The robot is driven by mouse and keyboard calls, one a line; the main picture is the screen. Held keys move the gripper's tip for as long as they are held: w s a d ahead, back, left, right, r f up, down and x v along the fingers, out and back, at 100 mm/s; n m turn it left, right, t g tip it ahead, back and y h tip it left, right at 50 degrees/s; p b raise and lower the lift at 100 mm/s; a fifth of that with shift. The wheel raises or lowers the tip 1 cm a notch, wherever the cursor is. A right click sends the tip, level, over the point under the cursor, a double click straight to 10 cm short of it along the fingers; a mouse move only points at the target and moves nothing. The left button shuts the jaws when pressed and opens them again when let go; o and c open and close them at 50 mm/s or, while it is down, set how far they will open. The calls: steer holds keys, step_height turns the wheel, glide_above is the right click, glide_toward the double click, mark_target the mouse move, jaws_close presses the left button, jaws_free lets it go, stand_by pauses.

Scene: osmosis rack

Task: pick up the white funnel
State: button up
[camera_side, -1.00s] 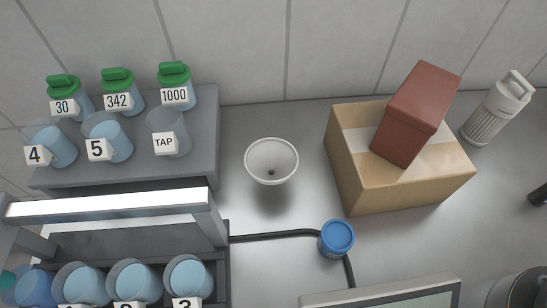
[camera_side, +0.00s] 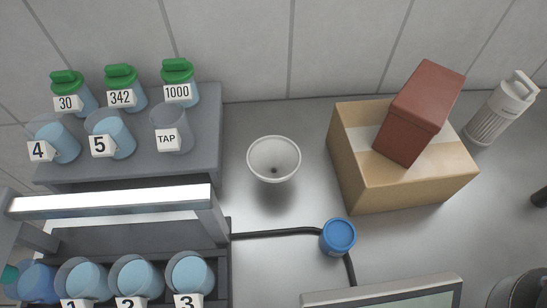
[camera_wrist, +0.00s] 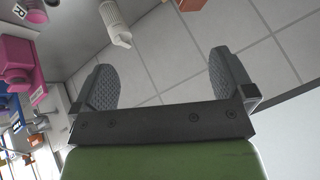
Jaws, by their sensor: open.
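The white funnel (camera_side: 274,158) stands on the grey metal counter in the side view, wide mouth up, right of the rack and left of the cardboard box. A small dark hole shows at its bottom. My gripper (camera_wrist: 160,85) shows only in the wrist view. Its two dark textured fingers are spread wide with nothing between them. The funnel does not show in the wrist view, and my gripper is outside the side view, so how far apart they are cannot be told.
A grey rack (camera_side: 205,130) with labelled beakers and green-capped bottles fills the left. A cardboard box (camera_side: 420,185) bearing a red-brown block (camera_side: 420,110) stands right of the funnel. A blue-capped piece (camera_side: 339,236) on a black hose is in front. Counter around the funnel is clear.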

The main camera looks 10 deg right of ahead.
steer(key=w+a+f+n+g+h, duration=0.1)
steer(key=w+a+f+n, duration=0.1)
steer(key=w+a+n, duration=0.7)
steer(key=w+a+f+n+g, duration=0.15)
steer(key=w+a+n, duration=0.3)
steer(key=n, duration=0.85)
steer(key=a+f+n, duration=0.5)
steer(key=a+n, duration=0.1)
steer(key=s+a+f+n, duration=0.1)
steer(key=a+f+n, duration=0.4)
steer(key=n, duration=0.1)
steer(key=a+f+n, duration=0.6)
steer(key=shift+s+a+n+h, duration=0.3)
steer(key=shift+s+n, duration=0.05)
steer(key=shift+n, duration=0.05)
glide_toward(273, 167)
steer(key=x, duration=0.2)
steer(key=shift+w+d+f, duration=0.2)
steer(key=shift+f, duration=0.15)
steer(key=shift+x, duration=2.95)
steer(key=shift+a+r, duration=0.1)
steer(key=shift+a, duration=0.1)
steer(key=c, duration=0.7)
